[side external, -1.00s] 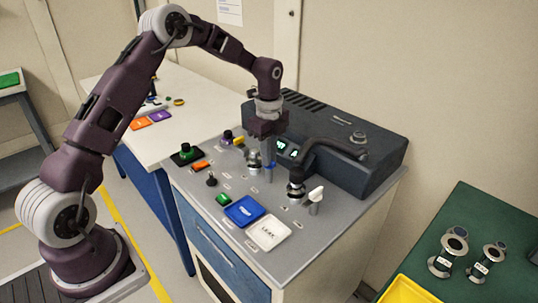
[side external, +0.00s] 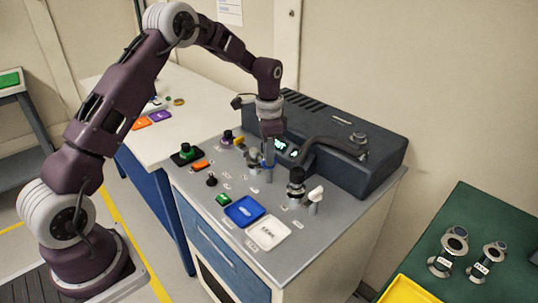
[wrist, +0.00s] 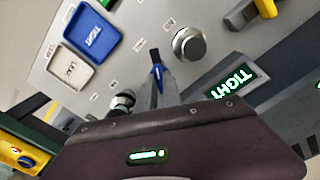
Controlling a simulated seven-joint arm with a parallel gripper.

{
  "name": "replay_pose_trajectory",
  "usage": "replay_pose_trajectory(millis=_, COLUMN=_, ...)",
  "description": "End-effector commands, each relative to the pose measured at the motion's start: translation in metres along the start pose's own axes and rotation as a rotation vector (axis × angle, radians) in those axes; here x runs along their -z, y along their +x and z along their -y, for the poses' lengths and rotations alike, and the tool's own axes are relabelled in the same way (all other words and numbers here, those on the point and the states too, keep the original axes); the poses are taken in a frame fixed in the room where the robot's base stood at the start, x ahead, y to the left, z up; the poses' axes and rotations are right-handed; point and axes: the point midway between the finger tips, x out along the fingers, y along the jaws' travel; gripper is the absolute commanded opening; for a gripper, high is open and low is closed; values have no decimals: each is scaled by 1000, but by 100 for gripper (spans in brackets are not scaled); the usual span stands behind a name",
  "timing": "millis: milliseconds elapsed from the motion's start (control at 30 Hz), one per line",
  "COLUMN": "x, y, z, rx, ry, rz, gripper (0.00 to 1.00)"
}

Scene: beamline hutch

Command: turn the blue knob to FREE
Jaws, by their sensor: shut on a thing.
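The blue knob (wrist: 157,71) shows as a small blue piece between the fingertips in the wrist view. In the side view a bit of its blue (side external: 267,165) shows at the fingertips, low over the grey panel. My gripper (side external: 268,170) points down and is shut on the knob; the fingers (wrist: 160,80) hide most of it. The knob's pointer direction and its FREE mark cannot be read. A green-lit display (wrist: 230,84) close by appears to read TIGHT, upside down in the wrist view.
A silver round fitting (wrist: 189,44) stands close beside the fingers. A dark console (side external: 345,140) with a hose is behind the panel. A blue tray (side external: 244,211) and a white tray (side external: 268,233) lie at the panel's front. A white-topped lever (side external: 316,195) stands at right.

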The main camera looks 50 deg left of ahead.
Motion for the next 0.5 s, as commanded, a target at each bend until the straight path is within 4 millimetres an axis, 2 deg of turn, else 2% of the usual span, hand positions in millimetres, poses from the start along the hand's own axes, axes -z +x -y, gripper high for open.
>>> replay_pose_trajectory(millis=200, x=1, y=-1, z=0, rx=3, ry=-180, rz=-3, gripper=0)
replay_pose_trajectory(millis=500, x=1, y=-1, z=0, rx=2, ry=-362, rz=-3, gripper=0)
